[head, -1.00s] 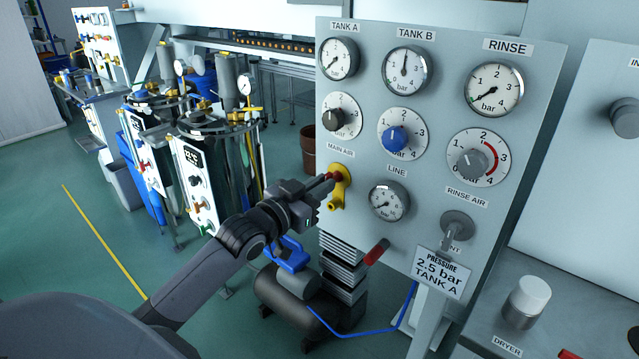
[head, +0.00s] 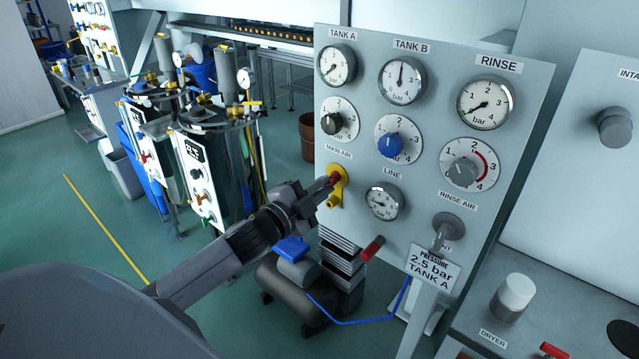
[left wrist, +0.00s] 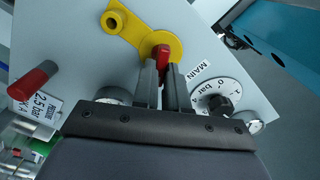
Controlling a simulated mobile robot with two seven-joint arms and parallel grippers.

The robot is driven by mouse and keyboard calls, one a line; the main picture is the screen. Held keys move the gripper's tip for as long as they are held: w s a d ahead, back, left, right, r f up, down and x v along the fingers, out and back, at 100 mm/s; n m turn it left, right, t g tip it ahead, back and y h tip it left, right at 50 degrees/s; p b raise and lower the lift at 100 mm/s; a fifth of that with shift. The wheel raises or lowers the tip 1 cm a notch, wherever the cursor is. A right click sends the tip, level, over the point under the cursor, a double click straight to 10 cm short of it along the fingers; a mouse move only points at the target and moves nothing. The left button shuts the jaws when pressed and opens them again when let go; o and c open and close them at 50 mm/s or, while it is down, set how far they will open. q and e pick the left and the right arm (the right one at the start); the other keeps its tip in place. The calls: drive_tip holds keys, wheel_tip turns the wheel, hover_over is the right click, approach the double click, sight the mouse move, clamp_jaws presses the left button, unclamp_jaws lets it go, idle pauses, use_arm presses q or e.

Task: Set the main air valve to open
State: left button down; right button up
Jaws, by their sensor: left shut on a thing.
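The main air valve (head: 336,198) is a yellow fitting on the grey panel, under the MAIN AIR label, with a red handle (head: 333,181). My left gripper (head: 322,190) reaches it from the left and is shut on the red handle. In the left wrist view the yellow valve body (left wrist: 126,28) lies behind the fingertips, and the red handle (left wrist: 162,55) shows between the two fingers (left wrist: 165,72). Part of the handle is hidden by the fingers. The LINE gauge (head: 384,202) is just right of the valve. My right gripper is not in view.
A separate red-ended handle (head: 372,249) sticks out below. A compressor (head: 295,290) stands under the panel.

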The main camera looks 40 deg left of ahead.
use_arm(q)
drive_tip(key=m, duration=0.6)
drive_tip(key=shift+f+p, duration=0.1)
drive_tip(key=shift+p, duration=0.3)
idle(0.3)
drive_tip(key=c, duration=1.2)
unclamp_jaws()
drive_tip(key=shift+o, duration=0.2)
drive_tip(key=s+b, duration=0.1)
drive_tip(key=s, duration=0.6)
drive_tip(key=shift+a, duration=0.25)
